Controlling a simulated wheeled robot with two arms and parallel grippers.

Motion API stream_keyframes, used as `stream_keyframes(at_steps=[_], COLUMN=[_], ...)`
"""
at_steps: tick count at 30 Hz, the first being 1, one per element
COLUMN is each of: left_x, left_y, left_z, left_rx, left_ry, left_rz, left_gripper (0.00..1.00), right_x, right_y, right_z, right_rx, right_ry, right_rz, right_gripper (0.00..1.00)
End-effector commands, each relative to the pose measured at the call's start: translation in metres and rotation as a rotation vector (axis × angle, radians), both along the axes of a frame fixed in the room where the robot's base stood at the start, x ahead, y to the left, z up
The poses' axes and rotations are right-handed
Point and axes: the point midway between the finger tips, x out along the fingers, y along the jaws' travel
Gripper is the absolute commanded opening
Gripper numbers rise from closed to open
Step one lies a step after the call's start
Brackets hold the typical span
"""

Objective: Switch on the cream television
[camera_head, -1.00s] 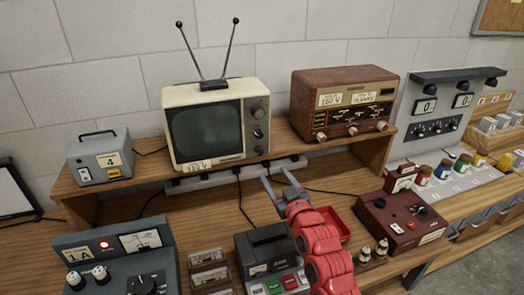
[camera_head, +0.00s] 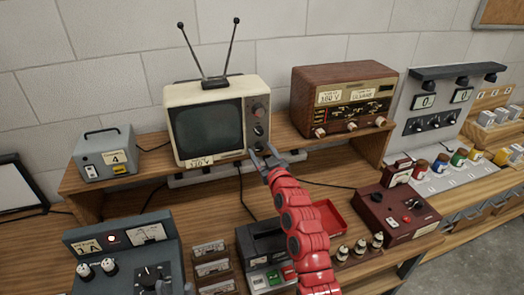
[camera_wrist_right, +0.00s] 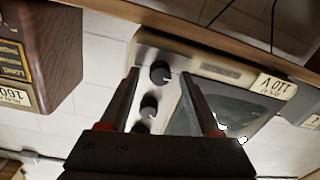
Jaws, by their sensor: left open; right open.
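The cream television (camera_head: 172,97) stands on the raised wooden shelf, its screen (camera_head: 210,128) dark. A column of dark knobs (camera_head: 258,112) runs down the right of its front. My right gripper (camera_head: 262,151), on the red arm, is open in front of the lowest knob, which it partly hides. In the right wrist view the television (camera_wrist_right: 215,68) appears upside down. The open fingers (camera_wrist_right: 159,72) frame its knobs; one knob (camera_wrist_right: 149,105) lies between them. I cannot tell whether they touch.
A brown radio (camera_head: 342,98) stands right of the television, and a grey box marked 4 (camera_head: 104,155) stands left. Cables and a power strip lie behind. Below are a grey-blue power unit (camera_head: 125,255), a black device (camera_head: 265,245) and a dark red box (camera_head: 395,212).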

Motion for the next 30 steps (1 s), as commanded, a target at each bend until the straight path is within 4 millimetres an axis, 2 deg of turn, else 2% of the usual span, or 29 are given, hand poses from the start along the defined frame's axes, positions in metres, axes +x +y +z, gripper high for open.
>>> stream_keyframes(at_steps=[5, 6, 16, 30], left_x=[0.0, 0.0001, 0.0001, 0.0], left_y=[0.0, 0.0, 0.0, 0.0], left_z=[-0.0001, -0.0002, -0.0002, -0.0057], left_rx=[0.0, 0.0, 0.0, 0.0], left_ry=[0.0, 0.0, 0.0, 0.0], left_rz=[0.0, 0.0, 0.0, 0.0], left_gripper=[0.5, 0.5, 0.5, 0.5], right_x=[-0.0001, -0.0001, -0.0002, 0.0001], right_y=[0.0, 0.0, 0.0, -0.0013], right_z=[0.0, 0.0001, 0.0002, -0.0008], right_rx=[0.0, 0.0, 0.0, 0.053], right_ry=[0.0, 0.0, 0.0, 0.015], right_rz=[0.0, 0.0, 0.0, -0.001], right_gripper=[0.63, 0.6, 0.0, 0.0])
